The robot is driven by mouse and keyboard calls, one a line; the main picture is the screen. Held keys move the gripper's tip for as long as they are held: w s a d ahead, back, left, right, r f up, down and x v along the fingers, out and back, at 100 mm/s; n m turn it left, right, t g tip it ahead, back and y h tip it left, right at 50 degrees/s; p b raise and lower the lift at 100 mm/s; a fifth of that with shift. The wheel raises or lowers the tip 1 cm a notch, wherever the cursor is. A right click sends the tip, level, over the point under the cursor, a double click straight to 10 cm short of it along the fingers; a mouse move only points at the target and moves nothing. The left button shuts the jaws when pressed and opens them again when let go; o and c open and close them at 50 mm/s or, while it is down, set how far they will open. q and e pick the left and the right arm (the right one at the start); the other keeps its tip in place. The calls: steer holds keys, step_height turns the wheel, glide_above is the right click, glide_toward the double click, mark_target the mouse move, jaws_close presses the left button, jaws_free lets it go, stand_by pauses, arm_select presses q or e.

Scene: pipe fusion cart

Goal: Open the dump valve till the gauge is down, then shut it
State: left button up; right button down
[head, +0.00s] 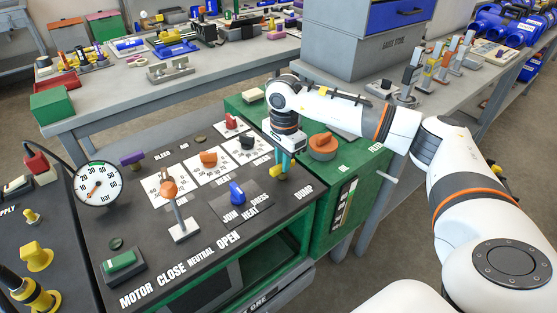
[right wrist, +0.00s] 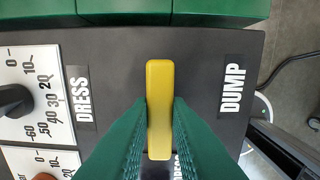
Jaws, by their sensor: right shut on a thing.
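The dump valve's yellow lever (head: 279,174) stands on the dark panel near the DUMP label. My right gripper (head: 283,164) reaches down to it with its green fingers. In the right wrist view the yellow lever (right wrist: 160,95) lies upright in the picture between the two green fingers (right wrist: 159,118), which are shut on it. The fingers hide its sides. The round white pressure gauge (head: 97,184) stands at the panel's left; its orange needle points to the lower left, and its exact reading is too small to tell. My left gripper is not in view.
The JOIN/HEAT/DRESS selector has a blue knob (head: 237,193) just left of my right gripper. A grey-stemmed lever with an orange knob (head: 169,189) stands by CLOSE, NEUTRAL, OPEN. An orange round knob (head: 322,146) sits right on the green cabinet. A green button (head: 120,261) is front left.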

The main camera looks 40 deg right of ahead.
steer(key=shift+s+a+f, duration=0.1)
steer(key=shift+s+a, duration=0.05)
steer(key=c, duration=1.4)
jaws_free()
steer(key=shift+o, duration=0.2)
steer(key=shift+r, duration=0.35)
step_height(320, 180, up, 12)
steer(key=shift+a, duration=0.1)
